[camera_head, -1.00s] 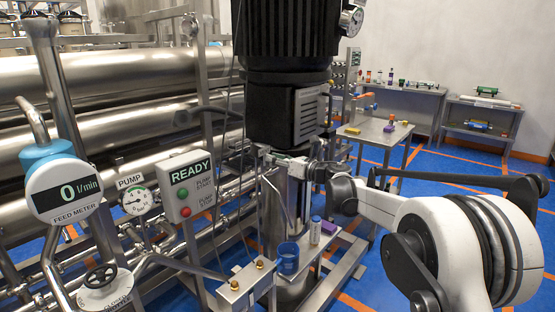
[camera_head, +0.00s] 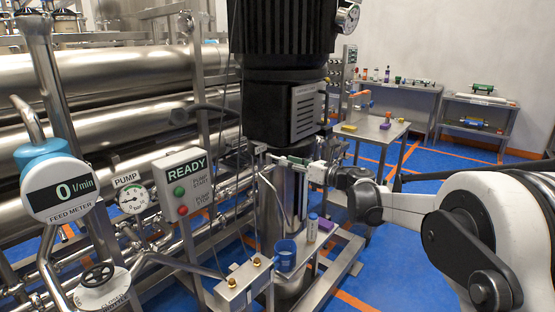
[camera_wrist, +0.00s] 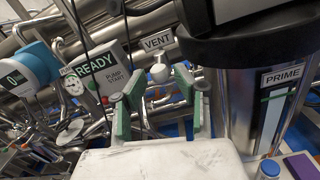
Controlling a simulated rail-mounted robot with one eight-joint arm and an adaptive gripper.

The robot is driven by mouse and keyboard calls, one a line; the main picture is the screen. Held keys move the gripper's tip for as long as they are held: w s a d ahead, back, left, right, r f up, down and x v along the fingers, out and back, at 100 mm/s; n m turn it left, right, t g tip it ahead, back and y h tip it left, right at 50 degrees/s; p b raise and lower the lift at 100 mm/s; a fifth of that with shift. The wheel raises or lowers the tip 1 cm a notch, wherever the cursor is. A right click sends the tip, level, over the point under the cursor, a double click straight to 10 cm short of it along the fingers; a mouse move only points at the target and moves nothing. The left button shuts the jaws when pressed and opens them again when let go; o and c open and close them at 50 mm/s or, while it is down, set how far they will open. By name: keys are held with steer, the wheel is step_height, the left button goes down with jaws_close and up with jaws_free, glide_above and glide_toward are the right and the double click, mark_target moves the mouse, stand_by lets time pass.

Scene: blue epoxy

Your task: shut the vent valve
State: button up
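In the wrist view a white VENT label (camera_wrist: 158,40) hangs on the piping. Just below it is a small silver rounded fitting, apparently the vent valve (camera_wrist: 160,72). My gripper (camera_wrist: 157,88) is open, with its two green-padded fingers apart. The fitting shows between the fingertips, seemingly beyond them; I cannot tell if they touch it. In the head view my gripper (camera_head: 288,160) is small, in front of the steel cylinder below the black motor. The vent valve cannot be made out there.
A READY panel (camera_head: 184,183), pump gauge (camera_head: 134,199) and feed meter (camera_head: 62,189) reading 0 stand left. A PRIME label (camera_wrist: 282,76) is on the steel cylinder at right. A blue cup (camera_head: 286,255) stands low, near my arm. Two cables cross the wrist view's upper left.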

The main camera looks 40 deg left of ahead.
steer(key=shift+d, duration=2.05)
